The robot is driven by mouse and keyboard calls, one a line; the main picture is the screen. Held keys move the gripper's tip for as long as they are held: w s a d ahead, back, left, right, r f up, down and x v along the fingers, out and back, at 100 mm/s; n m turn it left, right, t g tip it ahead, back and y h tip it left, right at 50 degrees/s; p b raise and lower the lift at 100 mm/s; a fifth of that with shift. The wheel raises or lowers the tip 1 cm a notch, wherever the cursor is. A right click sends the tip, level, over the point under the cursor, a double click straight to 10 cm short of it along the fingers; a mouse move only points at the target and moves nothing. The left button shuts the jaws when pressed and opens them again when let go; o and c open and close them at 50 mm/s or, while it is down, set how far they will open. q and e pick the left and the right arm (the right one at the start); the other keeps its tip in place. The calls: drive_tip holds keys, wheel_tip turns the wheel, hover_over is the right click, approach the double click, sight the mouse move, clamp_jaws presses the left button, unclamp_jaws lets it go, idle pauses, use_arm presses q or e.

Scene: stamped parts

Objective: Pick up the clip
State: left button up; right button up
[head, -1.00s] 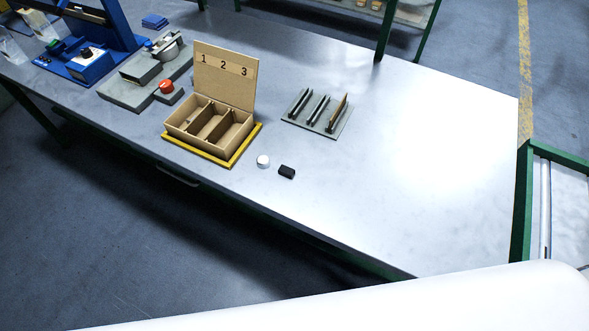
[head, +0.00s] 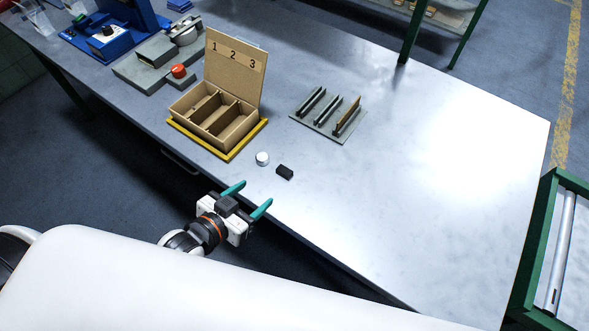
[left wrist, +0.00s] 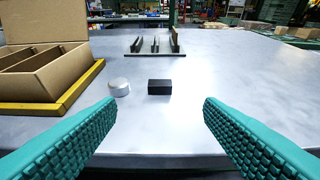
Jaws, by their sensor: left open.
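My left gripper (head: 256,192) is open and empty, at the table's front edge, with its teal fingers pointing toward a small black block (head: 285,172). In the left wrist view the block (left wrist: 159,87) lies ahead, between the two fingertips and apart from them. A short silver-white cylinder (head: 262,158) stands just left of the block. Farther back, a grey plate (head: 343,137) carries three thin upright strips, two dark (head: 325,110) and one brown (head: 348,116). I cannot tell for sure which of these is the clip. My right gripper is not in view.
A cardboard box (head: 232,73) with compartments and a lid marked 1, 2, 3 stands on a yellow base (head: 252,136) at left. A grey fixture with a red knob (head: 179,71) and blue equipment (head: 110,40) stand beyond. The table's right side (head: 460,150) is clear.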

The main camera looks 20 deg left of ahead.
use_arm(q)
drive_tip(key=p, duration=0.1)
approach(284, 171)
drive_tip(key=x, duration=0.2)
drive_tip(key=shift+w+d, duration=0.1)
drive_tip(key=shift+w, duration=0.3)
drive_tip(key=p+x, duration=0.1)
drive_tip(key=x, duration=0.5)
drive_tip(key=shift+s+f, duration=0.1)
drive_tip(key=shift+f, duration=0.05)
drive_tip(key=shift+s, duration=0.1)
drive_tip(key=c, duration=1.1)
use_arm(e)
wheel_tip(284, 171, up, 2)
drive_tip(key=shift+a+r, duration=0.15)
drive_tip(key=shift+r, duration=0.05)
